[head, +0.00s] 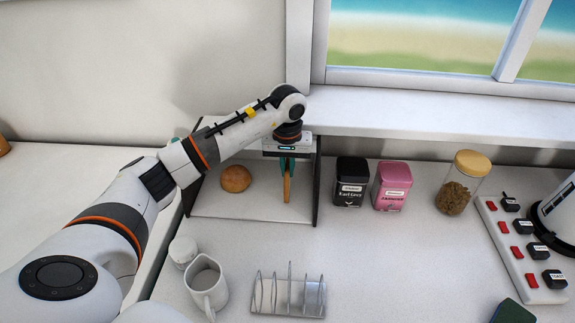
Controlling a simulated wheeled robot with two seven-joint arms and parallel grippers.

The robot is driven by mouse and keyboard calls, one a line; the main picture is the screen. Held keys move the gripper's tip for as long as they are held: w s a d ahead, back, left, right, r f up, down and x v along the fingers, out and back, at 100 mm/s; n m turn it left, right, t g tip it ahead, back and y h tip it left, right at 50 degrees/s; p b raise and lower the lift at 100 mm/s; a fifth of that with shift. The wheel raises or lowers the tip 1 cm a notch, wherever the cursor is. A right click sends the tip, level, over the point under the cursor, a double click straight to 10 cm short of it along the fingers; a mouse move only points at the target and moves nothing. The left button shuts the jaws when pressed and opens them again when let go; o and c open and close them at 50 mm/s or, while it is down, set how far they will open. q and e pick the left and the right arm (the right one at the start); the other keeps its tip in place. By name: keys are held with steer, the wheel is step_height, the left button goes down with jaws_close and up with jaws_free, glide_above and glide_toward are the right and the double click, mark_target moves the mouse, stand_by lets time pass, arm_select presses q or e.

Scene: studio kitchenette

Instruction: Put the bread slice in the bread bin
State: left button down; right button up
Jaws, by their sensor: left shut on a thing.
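The bread bin (235,206) stands against the back wall, open toward me, with a pale floor and dark side walls. A round bread roll (236,178) sits inside it on the left. My left gripper (287,166) reaches into the right part of the bin, pointing down. Its teal fingers are shut on the bread slice (287,188), which shows nearly edge-on as a thin brown upright strip. The slice is over the bin's floor; I cannot tell whether its lower edge touches it. My left arm hides part of the bin's back and top. My right gripper is out of view.
A black tin (350,183) and a pink tin (391,187) stand right of the bin, then a jar (457,185) and a switch strip (520,250). In front are a wire toast rack (288,297), a white jug (207,287) and a small pot (183,252). The counter's middle is clear.

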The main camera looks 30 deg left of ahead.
arm_select(q)
steer(key=shift+f, duration=0.1)
steer(key=shift+f, duration=0.15)
steer(key=c, duration=1.5)
jaws_free()
steer(key=shift+r, duration=0.6)
step_height(320, 180, up, 11)
steer(key=b, duration=0.2)
steer(key=shift+s+d+r+b, duration=0.15)
steer(key=shift+s+d+b, duration=0.15)
steer(key=shift+s, duration=0.15)
